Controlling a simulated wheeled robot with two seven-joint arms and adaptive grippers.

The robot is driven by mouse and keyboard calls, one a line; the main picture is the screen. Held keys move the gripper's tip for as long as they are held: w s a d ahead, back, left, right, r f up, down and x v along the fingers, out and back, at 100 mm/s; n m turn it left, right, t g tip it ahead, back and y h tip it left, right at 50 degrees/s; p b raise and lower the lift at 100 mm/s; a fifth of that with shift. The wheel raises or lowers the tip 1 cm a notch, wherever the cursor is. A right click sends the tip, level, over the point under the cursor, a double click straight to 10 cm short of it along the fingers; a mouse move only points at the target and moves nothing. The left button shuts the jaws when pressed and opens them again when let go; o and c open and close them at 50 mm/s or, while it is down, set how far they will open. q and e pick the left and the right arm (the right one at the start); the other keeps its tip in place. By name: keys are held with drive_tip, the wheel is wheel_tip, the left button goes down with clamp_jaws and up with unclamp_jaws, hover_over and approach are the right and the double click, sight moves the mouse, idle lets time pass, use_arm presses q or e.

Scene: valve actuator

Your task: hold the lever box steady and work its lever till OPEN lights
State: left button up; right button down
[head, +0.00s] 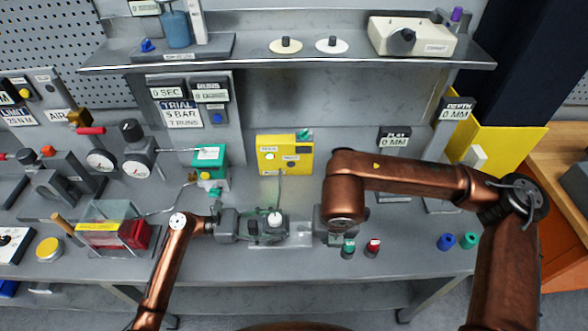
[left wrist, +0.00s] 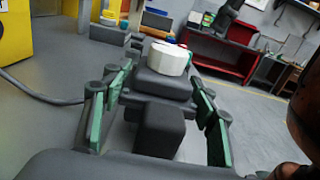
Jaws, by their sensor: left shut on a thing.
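The lever box (head: 272,229), a small grey box with a white round knob (head: 275,218), sits on a pale plate (head: 290,241) at the bench front. My left gripper (head: 258,228) comes from the left and is shut on the box. In the left wrist view its green-padded fingers (left wrist: 163,105) flank the dark box (left wrist: 165,82) with its white knob (left wrist: 168,59). My right gripper (head: 322,225) is just right of the box, largely hidden under its own copper wrist, so its jaws cannot be made out. A yellow panel (head: 284,166) behind has a whitish lamp; its labels are unreadable.
A cable (head: 281,188) runs from the yellow panel to the box. A green unit (head: 208,161) and a clear-topped red box (head: 116,232) stand left. A green-topped peg (head: 348,246) and a red-topped peg (head: 373,246) stand close to my right wrist. A shelf overhangs the back.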

use_arm(q)
drive_tip(key=shift+f, duration=0.2)
drive_tip(key=o, duration=1.9)
drive_tip(key=shift+r, duration=0.15)
